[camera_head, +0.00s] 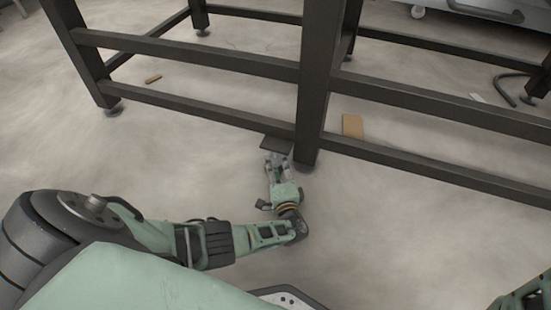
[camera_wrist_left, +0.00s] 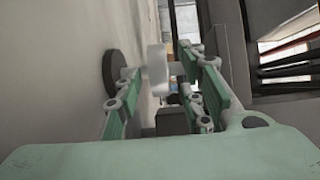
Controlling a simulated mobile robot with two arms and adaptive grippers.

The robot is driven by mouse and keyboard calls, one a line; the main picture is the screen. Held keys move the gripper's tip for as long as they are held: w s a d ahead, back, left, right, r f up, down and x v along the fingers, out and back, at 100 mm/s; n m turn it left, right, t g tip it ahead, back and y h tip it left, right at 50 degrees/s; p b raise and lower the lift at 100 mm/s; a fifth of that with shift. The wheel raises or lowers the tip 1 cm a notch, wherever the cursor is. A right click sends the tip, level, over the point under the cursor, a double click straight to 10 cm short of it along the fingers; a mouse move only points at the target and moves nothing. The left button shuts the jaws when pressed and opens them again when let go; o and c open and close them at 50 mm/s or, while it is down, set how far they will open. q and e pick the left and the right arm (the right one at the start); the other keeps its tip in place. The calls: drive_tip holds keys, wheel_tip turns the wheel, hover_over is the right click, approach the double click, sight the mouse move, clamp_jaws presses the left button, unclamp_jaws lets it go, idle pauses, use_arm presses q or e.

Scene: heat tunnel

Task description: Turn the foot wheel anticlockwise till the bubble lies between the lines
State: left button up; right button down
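My left gripper (camera_head: 279,160) is low by the floor, at the bottom of the near middle table leg (camera_head: 314,90). In the left wrist view its fingers (camera_wrist_left: 166,82) are apart. The pale foot wheel (camera_wrist_left: 156,70) shows edge-on between them, with a gap on both sides; I cannot tell whether anything touches. A dark round foot pad (camera_wrist_left: 115,75) lies left of the wheel, against the floor. A light stem (camera_wrist_left: 177,69) runs from the wheel towards the leg. In the head view I cannot make out the wheel. No level or bubble is in view.
Low dark rails (camera_head: 200,108) run from the leg to both sides. A dark flat plate (camera_head: 277,143) lies just beyond the gripper. The floor in front is clear.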

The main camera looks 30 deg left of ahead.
sight(274, 158)
use_arm(q)
drive_tip(key=shift+b+x, duration=0.6)
drive_tip(key=shift+x, duration=1.4)
clamp_jaws()
